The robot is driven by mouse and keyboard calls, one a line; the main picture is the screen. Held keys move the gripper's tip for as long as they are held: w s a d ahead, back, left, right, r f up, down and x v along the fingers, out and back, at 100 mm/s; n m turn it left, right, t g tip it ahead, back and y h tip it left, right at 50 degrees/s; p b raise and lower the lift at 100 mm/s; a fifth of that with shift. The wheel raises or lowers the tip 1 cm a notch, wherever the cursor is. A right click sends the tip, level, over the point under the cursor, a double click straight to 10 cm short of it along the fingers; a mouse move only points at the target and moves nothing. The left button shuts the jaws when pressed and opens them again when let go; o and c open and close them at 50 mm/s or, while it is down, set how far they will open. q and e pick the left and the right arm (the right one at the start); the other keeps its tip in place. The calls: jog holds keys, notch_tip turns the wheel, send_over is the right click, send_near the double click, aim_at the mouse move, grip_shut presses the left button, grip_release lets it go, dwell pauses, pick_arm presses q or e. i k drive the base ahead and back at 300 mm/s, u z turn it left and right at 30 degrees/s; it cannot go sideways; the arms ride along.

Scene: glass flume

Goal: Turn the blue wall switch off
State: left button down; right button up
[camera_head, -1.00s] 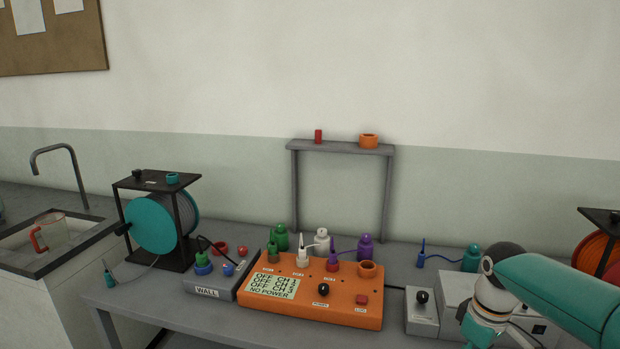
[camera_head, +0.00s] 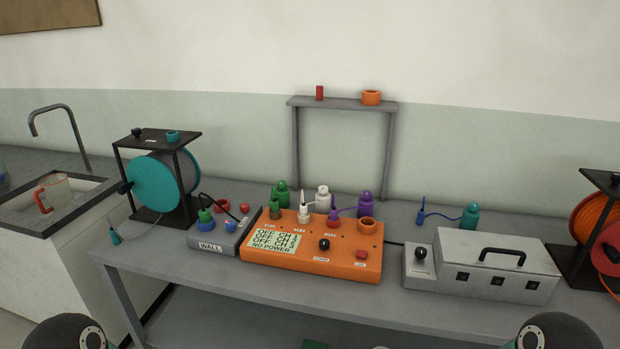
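The grey box labelled WALL (camera_head: 211,246) stands on the bench, left of centre. A small blue switch (camera_head: 231,226) is on its sloping top, right of a blue ring socket (camera_head: 204,228) with a green plug (camera_head: 205,216) in it. The switch is too small here to tell which way it is set. A red ring socket and a small red switch (camera_head: 244,208) sit behind it. Neither gripper is in view. Only dark rounded parts of my arms show at the bottom left and bottom right edges.
An orange control box (camera_head: 320,268) with a display reading "NO POWER" is close right of the WALL box. A teal cable reel (camera_head: 154,187) stands to the left. A grey box with a handle (camera_head: 497,268) is at right. The front bench strip is clear.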

aim_at(230, 226)
jog(key=u, duration=0.5)
jog(key=k, duration=1.2)
jog(key=u, duration=0.85)
jog(key=i, duration=1.95)
jog(key=z, duration=0.75)
